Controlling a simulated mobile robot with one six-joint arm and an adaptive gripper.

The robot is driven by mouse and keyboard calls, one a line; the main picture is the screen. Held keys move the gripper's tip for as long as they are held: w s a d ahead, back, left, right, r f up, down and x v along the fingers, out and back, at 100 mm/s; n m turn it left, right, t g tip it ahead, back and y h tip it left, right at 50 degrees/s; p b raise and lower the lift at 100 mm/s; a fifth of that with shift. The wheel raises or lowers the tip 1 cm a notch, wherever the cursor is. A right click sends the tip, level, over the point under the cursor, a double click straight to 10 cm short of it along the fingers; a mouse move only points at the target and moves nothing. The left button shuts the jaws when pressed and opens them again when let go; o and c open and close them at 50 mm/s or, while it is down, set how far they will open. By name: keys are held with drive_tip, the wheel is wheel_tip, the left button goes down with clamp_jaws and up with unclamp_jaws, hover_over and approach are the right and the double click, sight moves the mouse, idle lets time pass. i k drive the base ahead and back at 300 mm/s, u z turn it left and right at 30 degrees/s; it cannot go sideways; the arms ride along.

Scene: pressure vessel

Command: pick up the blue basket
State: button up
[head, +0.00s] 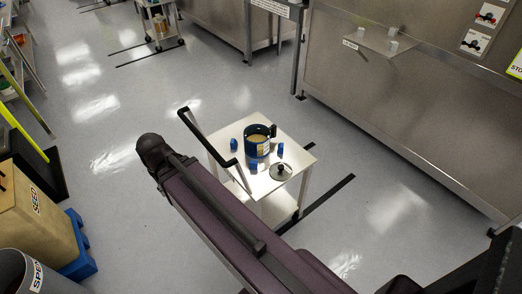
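A dark blue round container (250,148), the only basket-like blue thing in view, stands upright on the top of a small white cart (224,152). Its open top shows a tan or yellowish inside, it has a pale label on its side, and a dark handle-like part is at its right rim. My purple arm link with a dark rounded end crosses the lower middle of the head view, in front of the cart's lower left part. I see no gripper fingers, and nothing is seen touching the container.
Small blue pieces (234,144) and a round metal disc with a black knob (281,171) lie around the container. A black bar handle (205,135) rises at the cart's left. A large steel structure (400,115) stands to the right. Open floor (110,190) lies left of the cart.

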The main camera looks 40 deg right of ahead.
sight(257, 137)
drive_tip(key=k, duration=1.15)
drive_tip(key=z, duration=1.4)
drive_tip(key=i, duration=1)
drive_tip(key=u, duration=0.05)
